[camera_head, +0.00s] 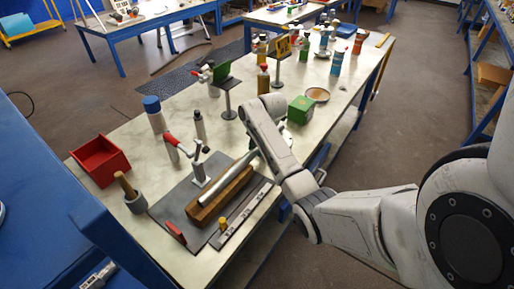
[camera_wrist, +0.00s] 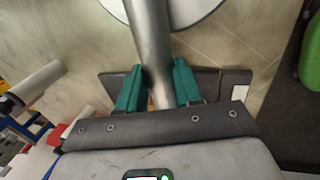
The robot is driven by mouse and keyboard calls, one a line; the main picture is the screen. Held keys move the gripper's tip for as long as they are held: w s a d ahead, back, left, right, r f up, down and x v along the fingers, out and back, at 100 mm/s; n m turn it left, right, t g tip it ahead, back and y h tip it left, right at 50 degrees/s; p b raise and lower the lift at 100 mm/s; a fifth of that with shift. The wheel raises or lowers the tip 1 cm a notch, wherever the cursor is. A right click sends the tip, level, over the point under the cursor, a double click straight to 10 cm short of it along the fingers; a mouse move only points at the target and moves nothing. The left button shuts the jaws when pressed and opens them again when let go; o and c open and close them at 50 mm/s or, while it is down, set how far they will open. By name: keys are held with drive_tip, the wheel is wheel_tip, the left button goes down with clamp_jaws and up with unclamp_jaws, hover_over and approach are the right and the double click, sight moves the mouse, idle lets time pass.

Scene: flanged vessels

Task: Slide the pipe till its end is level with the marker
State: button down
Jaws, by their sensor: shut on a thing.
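The pipe (camera_head: 222,186) is a silver tube lying along a brown wooden block (camera_head: 208,210). Its near end lies over the block, roughly across from a small yellow piece (camera_head: 222,224) on a pale strip (camera_head: 244,215); this piece looks like the marker. I cannot tell whether the two are exactly level. In the wrist view, my gripper (camera_wrist: 158,86) has its green fingers shut on either side of the pipe (camera_wrist: 150,40). In the head view, my wrist hides the fingers and the pipe's far part. The marker does not show in the wrist view.
A grey plate (camera_head: 168,207) carries the block, a red piece (camera_head: 174,232) and a red-handled clamp (camera_head: 200,168). A green box (camera_head: 300,110) stands close beside my wrist.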

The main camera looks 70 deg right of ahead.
drive_tip(key=c, duration=0.7)
unclamp_jaws()
drive_tip(key=v, duration=1)
drive_tip(key=shift+s+r+b, duration=0.1)
drive_tip(key=shift+r+b, duration=0.2)
drive_tip(key=shift+r, duration=0.1)
